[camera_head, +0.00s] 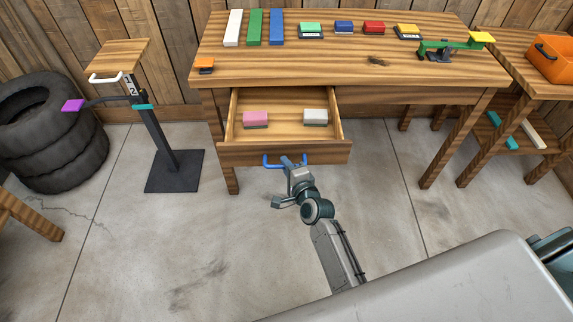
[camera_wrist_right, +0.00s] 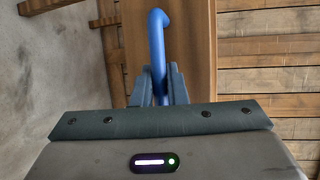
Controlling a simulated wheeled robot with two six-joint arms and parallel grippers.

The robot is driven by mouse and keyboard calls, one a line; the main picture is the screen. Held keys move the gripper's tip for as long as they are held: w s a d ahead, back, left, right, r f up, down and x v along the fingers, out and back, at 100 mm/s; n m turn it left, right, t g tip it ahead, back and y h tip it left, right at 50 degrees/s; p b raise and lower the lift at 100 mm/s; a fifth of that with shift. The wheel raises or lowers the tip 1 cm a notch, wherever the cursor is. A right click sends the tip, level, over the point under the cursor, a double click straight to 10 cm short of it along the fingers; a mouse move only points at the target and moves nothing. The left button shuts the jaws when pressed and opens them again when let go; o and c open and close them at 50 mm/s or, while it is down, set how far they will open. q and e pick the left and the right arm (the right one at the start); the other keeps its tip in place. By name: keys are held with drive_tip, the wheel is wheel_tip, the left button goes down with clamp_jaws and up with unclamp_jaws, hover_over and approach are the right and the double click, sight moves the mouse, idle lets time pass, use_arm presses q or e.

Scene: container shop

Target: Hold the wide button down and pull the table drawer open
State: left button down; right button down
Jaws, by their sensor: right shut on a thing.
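The table drawer (camera_head: 284,152) is pulled well out from under the wooden table (camera_head: 280,68). A pink block (camera_head: 256,119) and a whitish block (camera_head: 315,117) lie in it. My right gripper (camera_head: 291,163) is shut on the drawer's blue handle (camera_head: 271,162), at its right part. In the right wrist view the blue handle (camera_wrist_right: 158,45) runs between my right gripper's fingers (camera_wrist_right: 158,88). A small orange piece on a dark base (camera_head: 204,64), at the table's left front corner, looks like the wide button; I cannot tell whether it is pressed. My left gripper is not in view.
White (camera_head: 233,27), green (camera_head: 255,27) and blue (camera_head: 277,27) bars and several coloured blocks stand on the table, with a green balance (camera_head: 450,45) at the right. A post stand (camera_head: 158,130) and tires (camera_head: 55,125) are at left. The floor in front is clear.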

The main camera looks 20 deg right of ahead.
drive_tip(key=c, duration=1.5)
unclamp_jaws()
drive_tip(key=shift+o, duration=0.2)
